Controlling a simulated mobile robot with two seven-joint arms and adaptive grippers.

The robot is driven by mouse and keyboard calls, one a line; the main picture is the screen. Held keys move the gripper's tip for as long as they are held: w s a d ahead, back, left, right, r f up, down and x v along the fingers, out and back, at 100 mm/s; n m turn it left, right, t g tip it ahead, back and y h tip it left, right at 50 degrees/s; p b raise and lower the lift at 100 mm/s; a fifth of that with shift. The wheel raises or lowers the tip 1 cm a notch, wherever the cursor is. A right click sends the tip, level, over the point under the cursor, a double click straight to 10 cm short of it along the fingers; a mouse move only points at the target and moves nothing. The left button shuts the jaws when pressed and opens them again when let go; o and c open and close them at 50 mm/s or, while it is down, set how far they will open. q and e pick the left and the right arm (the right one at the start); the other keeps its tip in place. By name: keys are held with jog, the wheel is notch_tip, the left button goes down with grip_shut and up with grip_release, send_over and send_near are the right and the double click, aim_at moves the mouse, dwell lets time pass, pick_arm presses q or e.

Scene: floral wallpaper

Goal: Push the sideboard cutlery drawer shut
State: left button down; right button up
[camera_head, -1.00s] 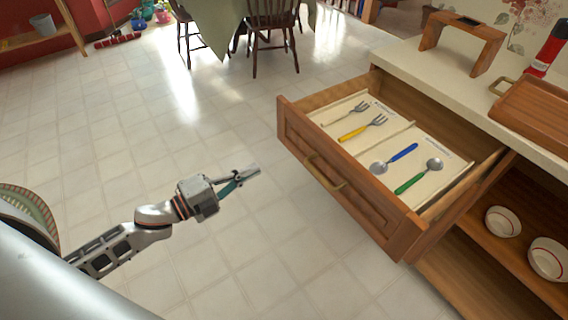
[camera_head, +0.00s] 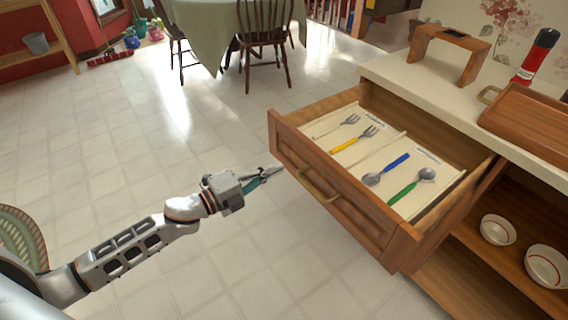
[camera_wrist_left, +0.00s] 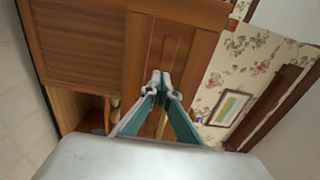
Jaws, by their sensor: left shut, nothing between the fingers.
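The wooden cutlery drawer (camera_head: 350,205) stands pulled out from the sideboard (camera_head: 455,105). It has a brass handle (camera_head: 318,190) on its front. In its cream tray lie a grey fork (camera_head: 340,123), a yellow-handled fork (camera_head: 352,142), a blue-handled spoon (camera_head: 388,168) and a green-handled spoon (camera_head: 410,190). My left gripper (camera_head: 278,170) is shut and empty, close to the left part of the drawer front; I cannot tell whether it touches. In the left wrist view its fingertips (camera_wrist_left: 159,82) point at the wooden front (camera_wrist_left: 165,45). My right gripper is not in view.
The sideboard top holds a wooden stand (camera_head: 455,50), a red and black bottle (camera_head: 536,58) and a wooden tray (camera_head: 530,120). Bowls (camera_head: 498,229) sit on the open shelf below. A table (camera_head: 215,30) with chairs stands at the back. The floor left of the drawer is clear.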

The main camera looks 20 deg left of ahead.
aim_at(293, 159)
pick_arm(q)
jog(key=shift+x, duration=1.2)
jog(key=shift+w+d, duration=0.35)
jog(key=shift+w, duration=0.15)
